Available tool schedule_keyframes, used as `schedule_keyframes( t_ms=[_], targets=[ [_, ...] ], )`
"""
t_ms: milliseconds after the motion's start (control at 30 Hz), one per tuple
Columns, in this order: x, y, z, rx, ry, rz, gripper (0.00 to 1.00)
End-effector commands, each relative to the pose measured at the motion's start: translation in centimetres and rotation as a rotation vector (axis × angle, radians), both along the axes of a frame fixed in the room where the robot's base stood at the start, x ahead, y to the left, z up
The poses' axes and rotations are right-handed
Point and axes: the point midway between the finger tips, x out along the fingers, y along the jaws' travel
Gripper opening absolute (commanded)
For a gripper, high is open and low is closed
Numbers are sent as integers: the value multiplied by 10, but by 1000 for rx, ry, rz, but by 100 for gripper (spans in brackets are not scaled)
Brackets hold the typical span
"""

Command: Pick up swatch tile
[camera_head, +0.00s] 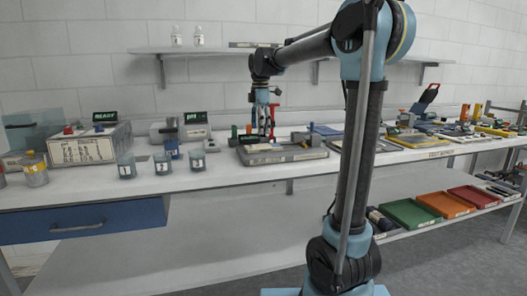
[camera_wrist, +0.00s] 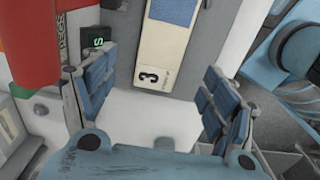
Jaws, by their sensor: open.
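A cream swatch tile (camera_wrist: 162,65) with a blue woven patch and a black "3" shows at the top middle of the wrist view. It lies ahead of and between the fingers of my gripper (camera_wrist: 155,85), with no finger touching it that I can see. My gripper is open and empty, its blue-padded fingers spread left and right. In the head view my gripper (camera_head: 263,130) points down over the grey tray (camera_head: 285,155) on the bench. I cannot make out the tile there.
A red object (camera_wrist: 28,45) stands close beside the left finger in the wrist view, with a small dark green-lettered display (camera_wrist: 97,40) near it. Glass jars (camera_head: 161,163) stand on the bench left of the tray. Coloured bins (camera_head: 445,203) sit on the lower shelf.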

Motion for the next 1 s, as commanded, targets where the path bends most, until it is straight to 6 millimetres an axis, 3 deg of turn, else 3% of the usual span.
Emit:
schedule_keyframes(
  t_ms=[267,600,967,1000],
  targets=[
    [0,0,-18,0,0,-1,78],
    [0,0,-62,0,0,-1,78],
    [0,-1,-70,0,0,-1,78],
    [0,-1,-70,0,0,-1,72]
  ],
)
